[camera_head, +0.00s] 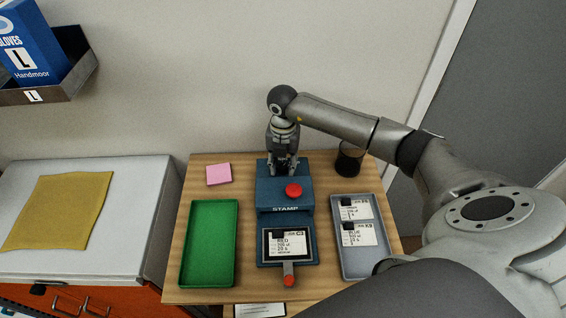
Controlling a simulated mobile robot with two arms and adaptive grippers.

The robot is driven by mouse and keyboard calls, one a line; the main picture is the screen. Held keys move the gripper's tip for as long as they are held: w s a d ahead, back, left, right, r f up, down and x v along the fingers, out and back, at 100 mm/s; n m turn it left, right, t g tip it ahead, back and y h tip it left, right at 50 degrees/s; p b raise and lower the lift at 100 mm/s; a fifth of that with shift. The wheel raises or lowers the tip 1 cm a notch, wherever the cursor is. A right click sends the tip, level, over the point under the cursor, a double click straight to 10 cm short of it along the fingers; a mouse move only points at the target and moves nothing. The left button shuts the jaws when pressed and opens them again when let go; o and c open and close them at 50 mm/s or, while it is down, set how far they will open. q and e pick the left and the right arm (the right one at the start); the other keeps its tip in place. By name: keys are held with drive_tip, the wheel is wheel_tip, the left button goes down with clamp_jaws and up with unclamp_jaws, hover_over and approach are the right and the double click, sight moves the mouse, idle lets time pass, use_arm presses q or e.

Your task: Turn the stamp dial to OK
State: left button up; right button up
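The blue stamp machine (264,190) stands in the middle of the wooden table, with a red button (293,190) on top and the word STAMP on its front. A card marked C3 RED (288,244) lies on its front plate, above a small lever with a red tip (289,281). My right gripper (284,170) points down over the back part of the stamp machine, behind and left of the red button. The stamp dial cannot be made out; the gripper covers that back part. Whether its fingers grip anything is too small to tell. My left gripper is not in view.
A green tray (209,245) lies empty on the left. A grey tray (361,265) on the right holds two cards. A pink pad (219,175) and a dark cup (349,160) stand at the back. My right arm spans the right side.

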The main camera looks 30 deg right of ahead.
drive_tip(key=shift+c, duration=0.3)
clamp_jaws()
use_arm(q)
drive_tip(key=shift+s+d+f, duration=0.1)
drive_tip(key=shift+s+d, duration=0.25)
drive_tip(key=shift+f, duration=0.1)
use_arm(e)
drive_tip(key=shift+f+n+b, duration=0.1)
drive_tip(key=shift+n+b, duration=0.95)
drive_tip(key=shift+n, duration=0.25)
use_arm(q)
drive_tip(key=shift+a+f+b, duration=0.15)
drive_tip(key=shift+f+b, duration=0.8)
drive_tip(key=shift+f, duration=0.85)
use_arm(e)
drive_tip(key=shift+n, duration=1.5)
